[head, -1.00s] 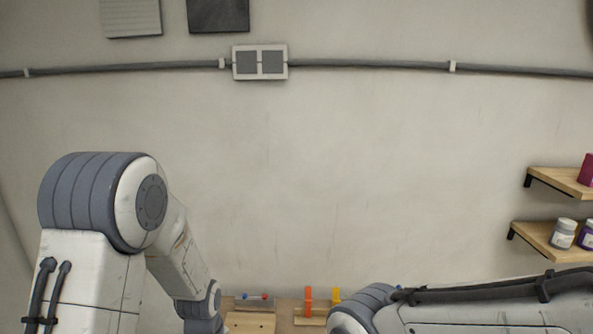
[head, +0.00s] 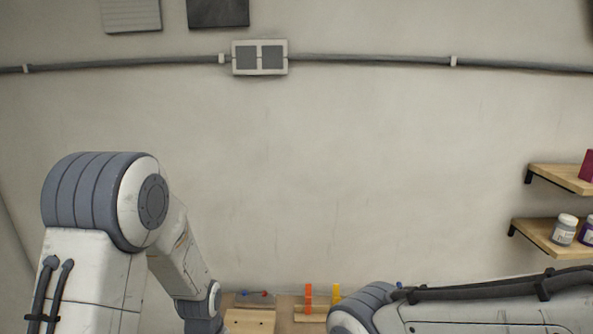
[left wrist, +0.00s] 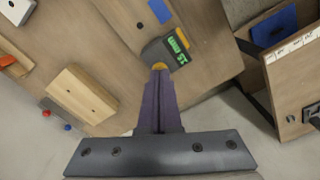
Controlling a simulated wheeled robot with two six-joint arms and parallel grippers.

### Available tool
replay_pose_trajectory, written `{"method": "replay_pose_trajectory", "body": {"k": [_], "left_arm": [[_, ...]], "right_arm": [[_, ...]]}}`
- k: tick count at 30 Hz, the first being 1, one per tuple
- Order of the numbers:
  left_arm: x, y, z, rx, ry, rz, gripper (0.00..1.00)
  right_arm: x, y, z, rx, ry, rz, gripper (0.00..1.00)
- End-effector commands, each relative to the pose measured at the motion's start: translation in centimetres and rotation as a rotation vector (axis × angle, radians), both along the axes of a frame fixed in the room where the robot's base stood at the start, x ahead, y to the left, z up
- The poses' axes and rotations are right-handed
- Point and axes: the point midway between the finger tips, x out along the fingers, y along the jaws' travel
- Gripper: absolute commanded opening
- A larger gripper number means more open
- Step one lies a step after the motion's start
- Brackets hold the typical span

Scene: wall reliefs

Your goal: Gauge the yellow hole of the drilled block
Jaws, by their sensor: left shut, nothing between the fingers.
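A pale wooden block with small dark holes (left wrist: 82,95) lies left of centre in the left wrist view; I cannot make out a yellow hole in it. What looks like the same block (head: 250,322) shows at the bottom edge of the head view. My right gripper is out of view.
A rack with red and blue ends (head: 253,294) lies behind the block. A board with a marked white strip (left wrist: 290,48) is at right. Shelves with jars (head: 545,238) hang on the right wall.

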Motion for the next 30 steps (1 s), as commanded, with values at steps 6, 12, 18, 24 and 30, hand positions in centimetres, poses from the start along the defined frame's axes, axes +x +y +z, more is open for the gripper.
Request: {"method": "replay_pose_trajectory", "body": {"k": [6, 12, 18, 24, 30], "left_arm": [[0.0, 0.0, 1.5, 0.000, 0.000, 0.000, 0.00], [0.0, 0.0, 3.2, 0.000, 0.000, 0.000, 0.00], [0.0, 0.0, 4.8, 0.001, 0.001, 0.000, 0.00], [0.0, 0.0, 6.4, 0.000, 0.000, 0.000, 0.00], [0.0, 0.0, 7.1, 0.000, 0.000, 0.000, 0.00]], "right_arm": [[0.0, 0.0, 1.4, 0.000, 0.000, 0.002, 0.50], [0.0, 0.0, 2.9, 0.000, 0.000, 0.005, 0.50], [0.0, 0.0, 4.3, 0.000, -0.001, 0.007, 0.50], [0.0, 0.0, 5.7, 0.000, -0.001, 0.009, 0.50], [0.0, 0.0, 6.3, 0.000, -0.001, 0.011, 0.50]]}}
